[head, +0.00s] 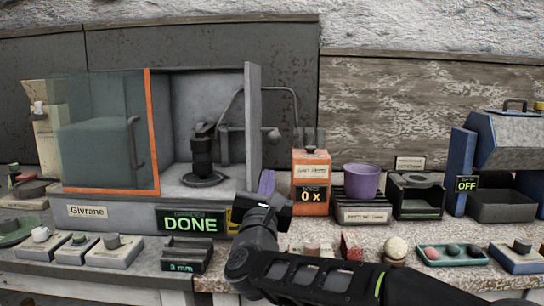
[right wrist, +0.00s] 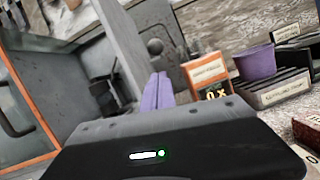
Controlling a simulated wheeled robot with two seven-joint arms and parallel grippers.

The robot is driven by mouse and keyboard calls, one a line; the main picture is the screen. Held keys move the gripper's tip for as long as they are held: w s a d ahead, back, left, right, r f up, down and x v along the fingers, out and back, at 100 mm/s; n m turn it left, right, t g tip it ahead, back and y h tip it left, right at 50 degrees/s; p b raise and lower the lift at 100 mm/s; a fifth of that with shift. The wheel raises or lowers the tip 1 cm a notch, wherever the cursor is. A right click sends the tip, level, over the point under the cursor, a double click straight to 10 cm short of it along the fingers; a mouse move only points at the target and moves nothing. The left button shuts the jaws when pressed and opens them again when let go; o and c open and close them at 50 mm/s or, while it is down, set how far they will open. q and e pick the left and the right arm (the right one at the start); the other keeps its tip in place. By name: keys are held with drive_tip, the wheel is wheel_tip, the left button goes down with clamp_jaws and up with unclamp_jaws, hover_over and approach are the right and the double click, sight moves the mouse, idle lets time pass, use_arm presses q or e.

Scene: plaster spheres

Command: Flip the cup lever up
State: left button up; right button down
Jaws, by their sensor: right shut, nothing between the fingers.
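My right gripper (head: 266,181) is shut and empty, its two purple fingers together and pointing up. It is in front of the open grey door's lower edge, left of the orange box (head: 311,168) whose display reads 0 x. In the right wrist view the fingers (right wrist: 157,88) stand below a round grey knob (right wrist: 155,46) on a grey stem. The knob (head: 273,133) is behind the fingers and right of the door; I cannot tell if it is the cup lever. A purple cup (head: 361,181) stands upright on a dark labelled rack. My left gripper is out of view.
The Givrane cabinet (head: 90,211) has a DONE sign and an orange-framed glass panel (head: 152,130). The grey door (head: 253,115) stands open beside it. Small blocks (head: 113,251) and a green tray (head: 453,255) line the front shelf. A blue-sided machine reading OFF is at right.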

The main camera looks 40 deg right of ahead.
drive_tip(key=p+x, duration=0.1)
drive_tip(key=x, duration=0.9)
drive_tip(key=shift+r, duration=0.1)
wheel_tip(320, 180, up, 11)
drive_tip(key=g+y+p, duration=0.2)
drive_tip(key=p, duration=1)
hover_over(272, 133)
